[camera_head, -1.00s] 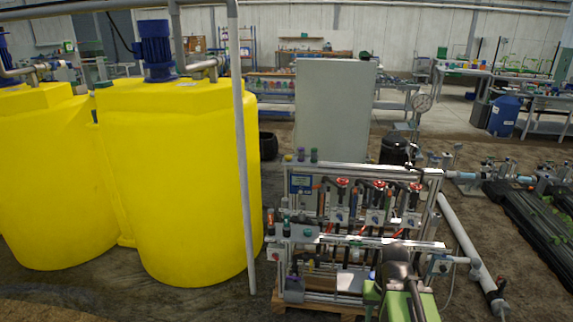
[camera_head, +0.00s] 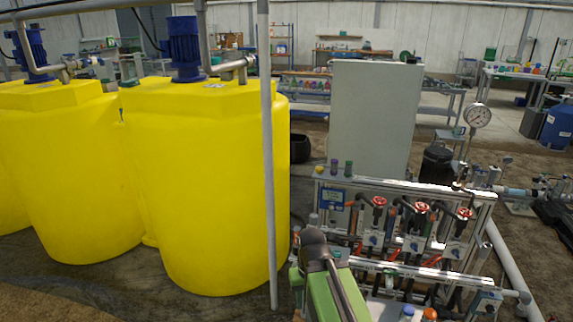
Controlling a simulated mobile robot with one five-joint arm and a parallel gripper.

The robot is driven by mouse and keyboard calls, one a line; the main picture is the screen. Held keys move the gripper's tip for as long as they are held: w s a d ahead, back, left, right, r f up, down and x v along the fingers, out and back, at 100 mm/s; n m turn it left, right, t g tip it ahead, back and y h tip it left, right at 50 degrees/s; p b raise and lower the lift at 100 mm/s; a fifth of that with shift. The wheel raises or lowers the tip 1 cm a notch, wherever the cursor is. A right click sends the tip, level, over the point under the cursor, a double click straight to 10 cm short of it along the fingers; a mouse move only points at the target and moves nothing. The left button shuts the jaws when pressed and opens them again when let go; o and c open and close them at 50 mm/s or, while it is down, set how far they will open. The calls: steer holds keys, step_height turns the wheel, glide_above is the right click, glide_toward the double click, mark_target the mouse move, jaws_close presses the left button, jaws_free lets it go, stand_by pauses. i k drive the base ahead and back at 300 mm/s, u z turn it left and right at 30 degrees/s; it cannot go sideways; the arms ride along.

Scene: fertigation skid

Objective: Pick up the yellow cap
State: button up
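The yellow cap (camera_head: 319,169) is a small yellow piece on the upper left end of the skid's top rail (camera_head: 400,184). It stands at the left of a short row, beside a purple cap (camera_head: 334,167) and a green cap (camera_head: 348,167). My green and dark grey arm rises from the bottom of the picture, in front of the skid's left end and below the cap. I cannot make out my gripper's fingers. Nothing touches the yellow cap as far as I see.
Large yellow tanks (camera_head: 205,190) fill the left, with a grey upright pipe (camera_head: 268,150) before the nearest. A grey cabinet (camera_head: 372,120) stands behind the skid. Red-handled valves (camera_head: 421,208) and a pressure gauge (camera_head: 477,115) are right of the caps.

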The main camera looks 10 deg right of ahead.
mark_target(320, 170)
steer(key=u, duration=0.6)
steer(key=i, duration=1.7)
steer(key=z, duration=0.25)
